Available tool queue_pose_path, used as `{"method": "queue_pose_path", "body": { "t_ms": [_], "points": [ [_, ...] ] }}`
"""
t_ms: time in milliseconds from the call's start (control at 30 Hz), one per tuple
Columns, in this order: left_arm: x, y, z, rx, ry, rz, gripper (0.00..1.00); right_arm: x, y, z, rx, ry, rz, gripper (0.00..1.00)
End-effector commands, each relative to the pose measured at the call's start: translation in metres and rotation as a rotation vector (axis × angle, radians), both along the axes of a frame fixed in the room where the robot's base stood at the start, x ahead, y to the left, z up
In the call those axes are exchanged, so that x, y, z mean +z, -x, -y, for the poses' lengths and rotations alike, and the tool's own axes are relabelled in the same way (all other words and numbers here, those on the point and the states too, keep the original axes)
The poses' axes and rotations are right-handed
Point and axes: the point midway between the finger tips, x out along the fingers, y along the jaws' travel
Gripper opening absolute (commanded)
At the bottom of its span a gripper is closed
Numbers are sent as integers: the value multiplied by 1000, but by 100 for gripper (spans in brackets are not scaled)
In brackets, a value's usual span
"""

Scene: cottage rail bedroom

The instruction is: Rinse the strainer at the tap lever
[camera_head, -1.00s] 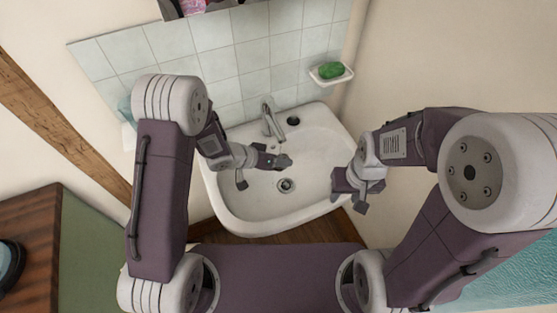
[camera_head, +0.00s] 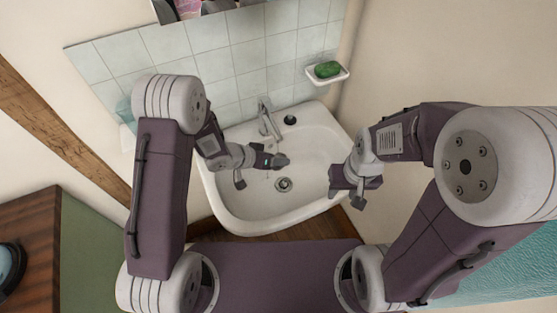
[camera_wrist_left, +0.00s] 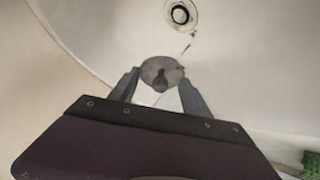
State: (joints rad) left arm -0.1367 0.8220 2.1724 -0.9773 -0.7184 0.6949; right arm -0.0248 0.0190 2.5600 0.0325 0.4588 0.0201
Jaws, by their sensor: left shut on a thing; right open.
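My left gripper (camera_head: 281,161) is over the white washbasin (camera_head: 231,208), behind the drain in the head view. In the left wrist view its fingers (camera_wrist_left: 160,84) are shut on a small round grey metal piece with a dark knob, which looks like the strainer (camera_wrist_left: 150,68). In the head view the strainer is too small and covered to make out clearly. The grey tap (camera_head: 268,119) with its lever stands at the basin's back, behind my left gripper. My right gripper (camera_head: 335,187) is open and empty at the basin's right rim.
The drain (camera_head: 284,184) lies in the basin floor. A dark round thing (camera_head: 290,120) is on the back ledge, right of the tap. A green soap (camera_head: 327,69) rests in a white wall dish (camera_head: 342,76). Tiled wall (camera_head: 213,62) closes the back.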

Motion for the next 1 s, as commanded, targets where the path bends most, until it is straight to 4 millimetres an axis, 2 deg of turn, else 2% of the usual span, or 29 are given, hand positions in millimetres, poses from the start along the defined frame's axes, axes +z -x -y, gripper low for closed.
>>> {"method": "queue_pose_path", "body": {
  "t_ms": [333,633,1000],
  "points": [
    [0,0,1,-1,0,0,5,0,0,0,0,0,0,42],
    [0,-1,12,-1,-1,1,5,3,0,0,0,0,0,42],
    [1,-1,9,0,0,0,5,5,0,0,0,0,0,42]
  ]
}}
